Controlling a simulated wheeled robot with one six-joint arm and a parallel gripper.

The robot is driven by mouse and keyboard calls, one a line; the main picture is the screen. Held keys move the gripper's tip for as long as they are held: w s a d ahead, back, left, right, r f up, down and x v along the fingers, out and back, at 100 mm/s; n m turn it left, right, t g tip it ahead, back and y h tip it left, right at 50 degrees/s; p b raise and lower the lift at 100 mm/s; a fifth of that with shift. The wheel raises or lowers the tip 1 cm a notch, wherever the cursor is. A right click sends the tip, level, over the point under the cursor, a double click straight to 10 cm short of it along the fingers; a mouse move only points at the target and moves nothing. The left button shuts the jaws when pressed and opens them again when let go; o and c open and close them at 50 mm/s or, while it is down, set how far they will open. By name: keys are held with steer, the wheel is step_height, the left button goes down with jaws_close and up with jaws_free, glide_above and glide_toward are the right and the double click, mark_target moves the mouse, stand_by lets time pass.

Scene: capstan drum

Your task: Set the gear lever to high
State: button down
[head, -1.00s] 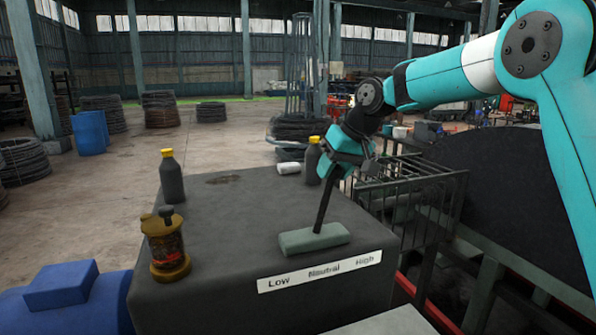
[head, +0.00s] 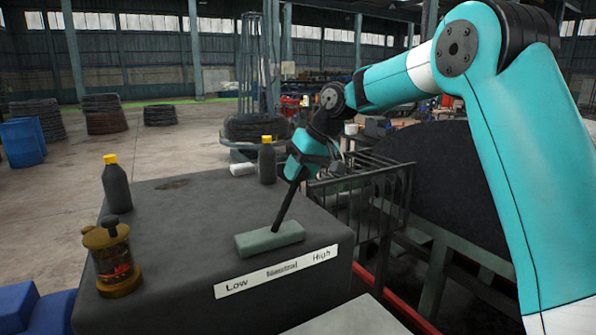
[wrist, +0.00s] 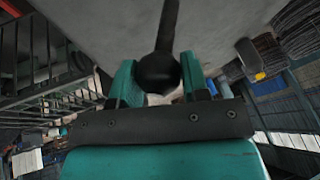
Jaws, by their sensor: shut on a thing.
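The gear lever is a dark rod (head: 286,208) rising from a grey-green base block (head: 270,240) on a dark housing. It leans right, towards the High end of the white label plate (head: 277,271), which reads Low, Neutral, High from left to right. My gripper (head: 301,172) is shut on the lever's top end. In the wrist view, the round black knob (wrist: 158,73) sits between the two teal fingers. In the head view, the gripper hides the knob.
A yellow-capped dark bottle (head: 117,189) and a brass-and-red pot (head: 112,262) stand at the housing's left. Another bottle (head: 268,163) and a white cylinder (head: 242,169) are at the back. A metal railing (head: 365,200) is right of the lever.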

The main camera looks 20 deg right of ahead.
steer(key=c, duration=0.8)
jaws_free()
steer(key=shift+d+f, duration=0.45)
steer(key=shift+d, duration=0.05)
steer(key=shift+o, duration=0.9)
steer(key=shift+d, duration=0.15)
steer(key=shift+w+a+r, duration=0.1)
steer(key=shift+a, duration=0.15)
steer(key=shift+r, duration=0.15)
steer(key=shift+r, duration=0.25)
steer(key=p+v, duration=0.2)
steer(key=v, duration=1.4)
steer(key=shift+d+r+p, duration=0.2)
steer(key=shift+r+p, duration=0.1)
steer(key=shift+p, duration=0.05)
